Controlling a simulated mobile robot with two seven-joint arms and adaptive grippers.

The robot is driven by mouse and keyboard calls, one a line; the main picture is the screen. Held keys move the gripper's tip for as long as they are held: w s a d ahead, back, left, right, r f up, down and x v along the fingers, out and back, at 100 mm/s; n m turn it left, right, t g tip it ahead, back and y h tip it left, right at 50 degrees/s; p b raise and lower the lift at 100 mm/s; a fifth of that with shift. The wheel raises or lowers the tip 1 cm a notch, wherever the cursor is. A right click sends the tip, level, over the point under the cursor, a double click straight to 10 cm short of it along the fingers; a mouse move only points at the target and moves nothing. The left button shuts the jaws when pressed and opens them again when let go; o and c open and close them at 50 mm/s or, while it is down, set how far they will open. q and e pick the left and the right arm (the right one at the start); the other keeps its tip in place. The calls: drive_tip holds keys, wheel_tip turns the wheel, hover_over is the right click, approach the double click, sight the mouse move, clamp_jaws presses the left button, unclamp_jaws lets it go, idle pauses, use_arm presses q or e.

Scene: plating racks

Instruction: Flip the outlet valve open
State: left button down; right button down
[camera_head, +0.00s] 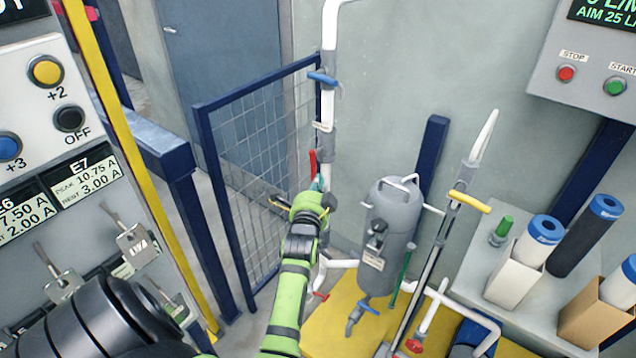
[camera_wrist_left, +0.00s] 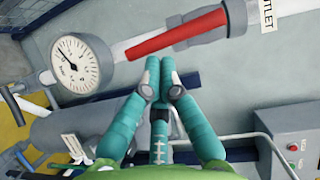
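The outlet valve has a long red lever (camera_wrist_left: 175,36) and a grey body (camera_wrist_left: 213,22) beside a label reading OUTLET (camera_wrist_left: 268,14) in the left wrist view. The lever lies roughly along the white pipe. In the head view the red lever (camera_head: 313,163) shows small and upright beside the vertical pipe, just above my left gripper (camera_head: 319,185). In the left wrist view the teal fingers of my left gripper (camera_wrist_left: 160,62) are drawn together, with nothing seen between them. Their tips are close below the lever; I cannot tell whether they touch it. My right gripper is not in view.
A round pressure gauge (camera_wrist_left: 75,65) sits left of the lever. A blue-handled valve (camera_head: 323,79) is higher on the pipe. A grey tank (camera_head: 392,235) and a yellow-handled valve (camera_head: 470,201) stand right. A blue mesh fence (camera_head: 258,150) is behind left.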

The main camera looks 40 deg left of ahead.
use_arm(q)
drive_tip(key=shift+w+a+f+m+t+b, duration=0.15)
drive_tip(key=shift+a+m+t+b, duration=0.15)
drive_tip(key=shift+a+m+b, duration=0.35)
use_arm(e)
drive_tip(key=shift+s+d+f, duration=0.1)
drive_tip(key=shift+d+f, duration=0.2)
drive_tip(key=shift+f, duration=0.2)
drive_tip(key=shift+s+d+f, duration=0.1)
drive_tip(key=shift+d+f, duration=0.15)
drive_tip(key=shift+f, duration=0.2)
use_arm(q)
drive_tip(key=shift+d, duration=0.15)
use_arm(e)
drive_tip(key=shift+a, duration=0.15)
